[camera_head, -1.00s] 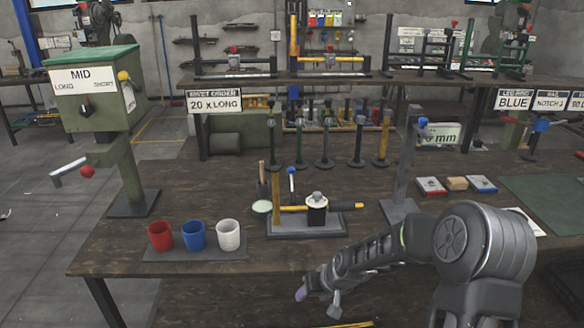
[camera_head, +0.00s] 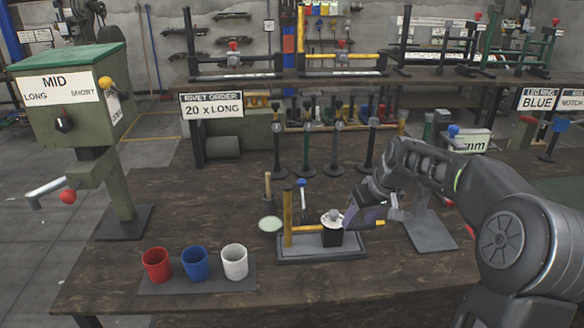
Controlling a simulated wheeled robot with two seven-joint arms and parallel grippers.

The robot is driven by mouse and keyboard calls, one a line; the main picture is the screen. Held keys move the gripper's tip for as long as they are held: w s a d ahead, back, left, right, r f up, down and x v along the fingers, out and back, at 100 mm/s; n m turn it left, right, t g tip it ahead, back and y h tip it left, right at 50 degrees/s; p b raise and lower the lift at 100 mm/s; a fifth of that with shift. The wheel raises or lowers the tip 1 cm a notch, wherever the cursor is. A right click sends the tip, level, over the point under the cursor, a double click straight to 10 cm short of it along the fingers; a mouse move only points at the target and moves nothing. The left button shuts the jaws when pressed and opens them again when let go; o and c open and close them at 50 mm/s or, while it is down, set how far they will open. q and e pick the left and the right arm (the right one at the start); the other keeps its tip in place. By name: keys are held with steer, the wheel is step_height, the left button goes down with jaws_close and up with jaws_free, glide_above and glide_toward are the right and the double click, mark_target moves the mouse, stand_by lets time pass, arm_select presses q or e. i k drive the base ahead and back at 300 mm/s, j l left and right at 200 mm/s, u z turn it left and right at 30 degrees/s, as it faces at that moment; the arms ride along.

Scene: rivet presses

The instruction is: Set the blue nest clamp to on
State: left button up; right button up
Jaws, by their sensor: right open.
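A small fixture with a grey base (camera_head: 300,250) stands on the dark wooden bench. It carries a yellow upright post (camera_head: 288,217) and a black block with a white top (camera_head: 332,232). A thin lever with a blue ball tip (camera_head: 301,183) stands nearly upright just behind the post; it looks like the blue nest clamp. My right gripper (camera_head: 358,216) is open at the fixture's right side, close to the block and in front of part of the yellow bar. I cannot tell whether it touches them. My left gripper is out of view.
Red (camera_head: 156,265), blue (camera_head: 195,264) and white (camera_head: 235,261) cups stand on a tray at the front left. A green MID box (camera_head: 65,100) on a post is at the left. A grey stand (camera_head: 430,228) is right of the fixture, behind my arm.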

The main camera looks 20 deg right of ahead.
mark_target(301, 184)
steer(key=i, duration=0.9)
